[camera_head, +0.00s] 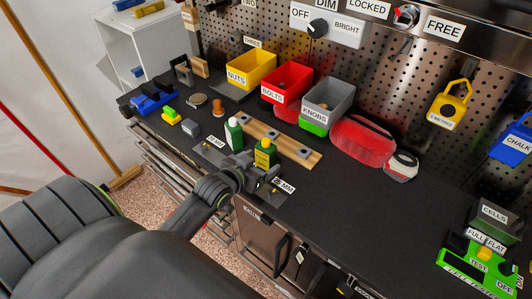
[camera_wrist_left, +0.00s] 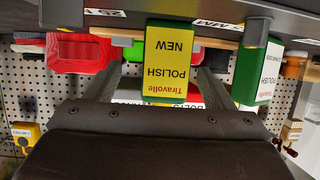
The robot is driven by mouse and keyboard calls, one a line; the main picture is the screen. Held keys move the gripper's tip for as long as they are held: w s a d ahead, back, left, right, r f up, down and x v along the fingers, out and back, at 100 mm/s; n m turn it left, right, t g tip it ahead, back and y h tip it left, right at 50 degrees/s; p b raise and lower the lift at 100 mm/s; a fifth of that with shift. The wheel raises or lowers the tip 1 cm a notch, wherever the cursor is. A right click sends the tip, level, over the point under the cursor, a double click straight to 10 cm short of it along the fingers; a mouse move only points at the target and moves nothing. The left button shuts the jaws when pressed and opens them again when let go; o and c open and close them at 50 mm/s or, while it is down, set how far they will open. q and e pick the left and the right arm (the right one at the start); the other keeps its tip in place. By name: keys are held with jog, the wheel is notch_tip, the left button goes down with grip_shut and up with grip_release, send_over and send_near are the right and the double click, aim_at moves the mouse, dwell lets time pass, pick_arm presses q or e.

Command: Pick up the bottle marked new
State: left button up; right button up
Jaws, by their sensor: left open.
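The green bottle with a yellow label (camera_head: 265,155) stands upright on the dark bench. In the left wrist view its label (camera_wrist_left: 168,72) reads Tiravolle POLISH NEW, upside down. A second green bottle (camera_head: 234,135) with a white POLISH label stands beside it, and it also shows at the right of the left wrist view (camera_wrist_left: 257,75). My left gripper (camera_head: 260,172) is open at the bench's front side, low by the yellow-labelled bottle. In the left wrist view that bottle appears between its two spread fingers; whether they touch it cannot be told. My right gripper is not in view.
A wooden strip with square pads (camera_head: 270,136) lies behind the bottles. Bins marked NUTS (camera_head: 251,72), BOLTS (camera_head: 287,82) and KNOBS (camera_head: 327,100) stand behind it. A red pouch (camera_head: 362,142) lies right of them. The bench surface at centre right is clear.

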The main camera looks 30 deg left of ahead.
aim_at(262, 157)
pick_arm(q)
jog(key=shift+w+f, duration=0.25)
jog(key=shift+w, duration=0.3)
jog(key=shift+w+a+p, duration=0.1)
jog(key=shift+w+p, duration=0.25)
jog(key=shift+w, duration=0.1)
jog(key=x, duration=0.2)
jog(key=p+x, duration=0.1)
jog(key=shift+a+r, duration=0.1)
jog(key=shift+a, duration=0.15)
jog(key=shift+w+f, duration=0.35)
jog(key=shift+w, duration=0.3)
jog(key=c, duration=1.2)
